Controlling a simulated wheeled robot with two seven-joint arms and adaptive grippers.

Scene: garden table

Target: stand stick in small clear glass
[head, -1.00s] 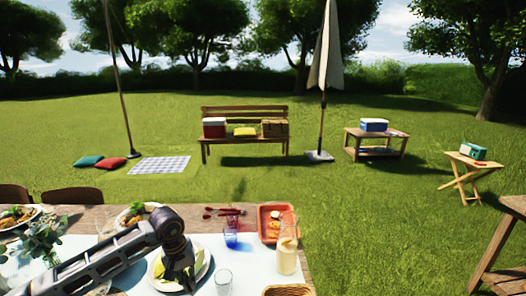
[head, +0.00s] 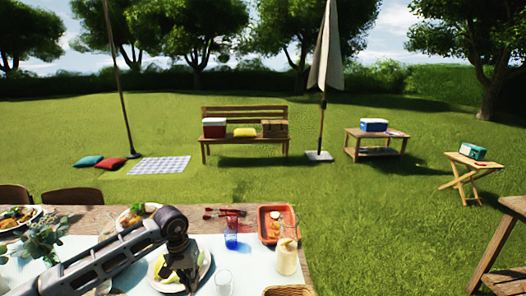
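A small clear glass (head: 223,283) stands on the pale runner near the bottom of the head view, just right of a white plate (head: 206,271). Pale green pieces (head: 160,268) lie on the plate; I cannot make out a single stick among them. My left gripper (head: 187,280) points down over the plate, left of the clear glass. Its dark fingers cover part of the plate, and whether they hold anything is hidden. My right gripper is not in view.
A blue glass (head: 231,236) stands behind the plate. A pitcher (head: 287,257) and an orange tray (head: 266,224) with food are to the right. A wicker basket (head: 288,291) is at the bottom edge. Leafy greenery (head: 40,243) and filled plates crowd the left.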

